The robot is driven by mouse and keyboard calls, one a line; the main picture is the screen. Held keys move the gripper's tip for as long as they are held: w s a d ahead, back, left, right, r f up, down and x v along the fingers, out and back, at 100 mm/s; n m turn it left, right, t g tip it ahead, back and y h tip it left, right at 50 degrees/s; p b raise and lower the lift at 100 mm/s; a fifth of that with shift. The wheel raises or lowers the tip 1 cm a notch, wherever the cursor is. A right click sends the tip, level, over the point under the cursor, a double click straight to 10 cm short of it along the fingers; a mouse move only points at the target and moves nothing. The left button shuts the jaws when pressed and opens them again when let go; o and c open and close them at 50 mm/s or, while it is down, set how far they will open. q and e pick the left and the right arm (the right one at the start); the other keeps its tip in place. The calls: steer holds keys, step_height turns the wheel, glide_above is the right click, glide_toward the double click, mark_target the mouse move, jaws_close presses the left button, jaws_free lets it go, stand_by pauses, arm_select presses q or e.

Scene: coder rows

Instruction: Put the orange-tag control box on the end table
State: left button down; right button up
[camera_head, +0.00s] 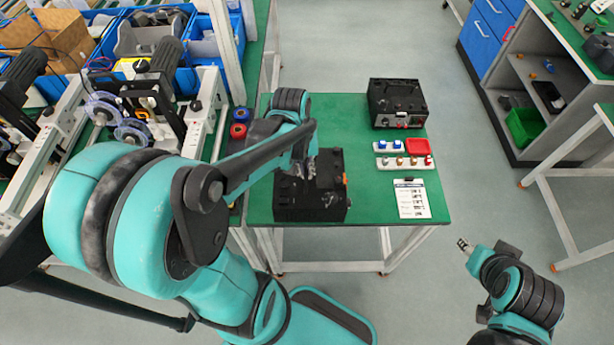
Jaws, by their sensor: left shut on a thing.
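The black control box (312,203) with a small orange tag (345,180) on its right side is at the front left of the green-topped end table (370,235). My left gripper (308,170) is shut on this box from above, and its arm hides part of the box's left and far side. I cannot tell whether the box rests on the top or hangs just above it. My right gripper (464,246) is away from the table, over the floor at the lower right. Its fingers are too small to read.
A second black box (397,103) stands at the table's back right. Small switch blocks (405,162), a red tray (403,147) and a white card (411,200) lie along the right side. Machinery and blue bins (150,40) crowd the left. Floor is free right of the table.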

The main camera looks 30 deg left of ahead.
arm_select(q)
steer(key=w+a+f, duration=0.1)
steer(key=w, duration=0.1)
steer(key=w+a+f+b, duration=0.1)
steer(key=w+f, duration=0.1)
steer(key=w+a+f, duration=0.1)
steer(key=w+a, duration=0.1)
steer(key=shift+w+f+b, duration=0.25)
steer(key=shift+b, duration=0.05)
steer(key=shift+f+b, duration=0.65)
steer(key=shift+f, duration=1.35)
steer(key=shift+s, duration=0.1)
steer(key=c, duration=1.6)
jaws_free()
steer(key=shift+d, duration=0.1)
steer(key=shift+r, duration=0.15)
